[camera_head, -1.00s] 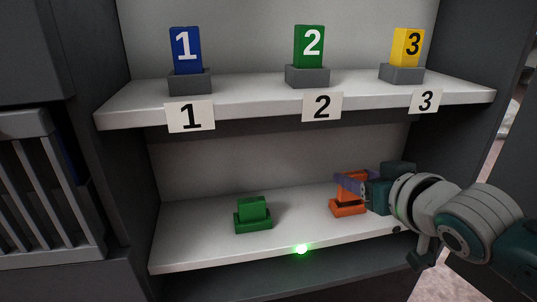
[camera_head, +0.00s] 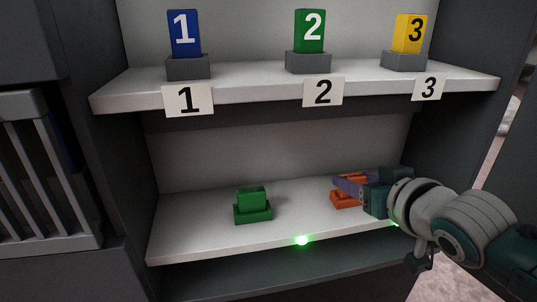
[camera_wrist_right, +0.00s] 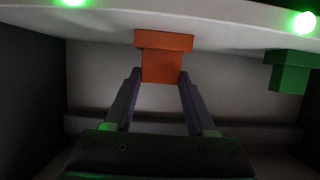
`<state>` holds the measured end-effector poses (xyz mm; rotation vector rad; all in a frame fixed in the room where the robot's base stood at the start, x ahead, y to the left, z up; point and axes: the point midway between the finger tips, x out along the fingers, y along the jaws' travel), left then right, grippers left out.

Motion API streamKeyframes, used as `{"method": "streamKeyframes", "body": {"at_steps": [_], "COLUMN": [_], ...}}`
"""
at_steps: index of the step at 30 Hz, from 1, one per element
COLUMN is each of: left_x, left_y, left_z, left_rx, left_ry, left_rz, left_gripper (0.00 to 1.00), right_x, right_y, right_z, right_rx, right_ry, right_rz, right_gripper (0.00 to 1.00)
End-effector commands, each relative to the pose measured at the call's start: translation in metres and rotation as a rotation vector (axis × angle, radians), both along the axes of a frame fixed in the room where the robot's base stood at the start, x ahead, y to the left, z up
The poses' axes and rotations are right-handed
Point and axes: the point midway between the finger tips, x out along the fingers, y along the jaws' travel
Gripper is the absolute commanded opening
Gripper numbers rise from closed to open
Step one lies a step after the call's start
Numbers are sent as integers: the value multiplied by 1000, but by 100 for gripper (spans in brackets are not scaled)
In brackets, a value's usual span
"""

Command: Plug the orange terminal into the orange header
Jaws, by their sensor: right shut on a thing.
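The orange header (camera_head: 346,203) sits at the right of the lower shelf. In the right wrist view the header (camera_wrist_right: 164,40) is the wider block at the top. The orange terminal (camera_wrist_right: 161,69) is the narrower block joined to it, seated in line with no visible gap. My right gripper (camera_wrist_right: 160,77) is shut on the terminal, with one purple finger at each side. In the head view the right gripper (camera_head: 350,186) comes in from the right and partly hides the terminal and header. My left gripper is not in view.
A green terminal in a green header (camera_head: 253,211) stands left on the lower shelf (camera_head: 195,240). Green lights glow on the shelf's front edge below both (camera_head: 302,240). The upper shelf (camera_head: 245,88) holds numbered blue, green and yellow blocks in grey bases.

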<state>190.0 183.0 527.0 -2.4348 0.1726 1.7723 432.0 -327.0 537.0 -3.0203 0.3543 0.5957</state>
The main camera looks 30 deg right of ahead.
Motion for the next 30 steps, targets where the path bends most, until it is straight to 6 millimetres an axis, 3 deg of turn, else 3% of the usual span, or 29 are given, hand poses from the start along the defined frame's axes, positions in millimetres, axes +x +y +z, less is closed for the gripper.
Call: {"method": "streamKeyframes", "body": {"at_steps": [1,2,10,20,30], "left_x": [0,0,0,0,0], "left_y": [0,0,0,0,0], "left_z": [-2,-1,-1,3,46], "left_rx": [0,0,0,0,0], "left_ry": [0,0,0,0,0], "left_rz": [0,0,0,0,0], "left_gripper": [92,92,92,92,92], "right_x": [0,0,0,-3,-59], "right_y": [0,0,0,1,14], "right_z": [-2,-1,-1,2,29], "right_rx": [0,0,0,0,2], "right_ry": [0,-1,-1,1,4], "right_rz": [0,0,0,0,0], "right_gripper": [3,58,89,91,91]}}
